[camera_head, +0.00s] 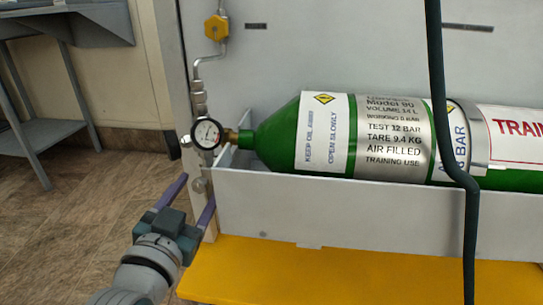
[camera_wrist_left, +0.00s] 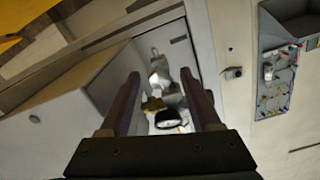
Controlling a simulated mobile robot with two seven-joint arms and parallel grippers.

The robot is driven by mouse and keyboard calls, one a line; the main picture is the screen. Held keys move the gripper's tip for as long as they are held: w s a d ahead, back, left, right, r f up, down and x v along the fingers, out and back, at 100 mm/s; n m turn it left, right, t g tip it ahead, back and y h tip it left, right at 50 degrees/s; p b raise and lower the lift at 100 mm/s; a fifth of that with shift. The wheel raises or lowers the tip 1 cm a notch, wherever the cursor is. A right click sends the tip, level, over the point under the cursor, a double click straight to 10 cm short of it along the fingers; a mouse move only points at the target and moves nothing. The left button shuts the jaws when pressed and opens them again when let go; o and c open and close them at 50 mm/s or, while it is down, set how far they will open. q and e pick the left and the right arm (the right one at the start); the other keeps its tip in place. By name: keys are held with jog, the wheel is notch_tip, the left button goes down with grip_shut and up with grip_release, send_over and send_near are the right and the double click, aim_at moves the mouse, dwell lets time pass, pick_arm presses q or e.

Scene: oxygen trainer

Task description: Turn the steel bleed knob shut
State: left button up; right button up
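A round dial gauge (camera_head: 207,133) sits at the neck of the green cylinder (camera_head: 275,138), with a small steel knob (camera_head: 186,141) at its left. A second rounded grey piece (camera_head: 200,185) shows lower down; I cannot tell which of the two is the bleed knob. My left gripper (camera_head: 199,187) is open, with its purple fingers pointing up, below the gauge and around the lower piece in the picture. In the left wrist view the open fingers (camera_wrist_left: 163,90) frame the blurred metal fittings (camera_wrist_left: 158,65); no contact is visible. My right gripper is out of view.
The cylinder lies in a grey cradle (camera_head: 350,215) above a yellow base (camera_head: 270,262). A yellow valve handle (camera_head: 216,27) is on the pipe above. A dark hose (camera_head: 441,100) hangs in front at right. Open floor (camera_head: 75,225) lies to the left.

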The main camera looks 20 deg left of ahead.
pick_arm(q)
jog(key=shift+s, duration=0.2)
jog(key=p+v, duration=0.3)
jog(key=v, duration=0.6)
jog(key=shift+s+d+p, duration=0.15)
jog(key=shift+s+p, duration=0.1)
jog(key=shift+p, duration=0.15)
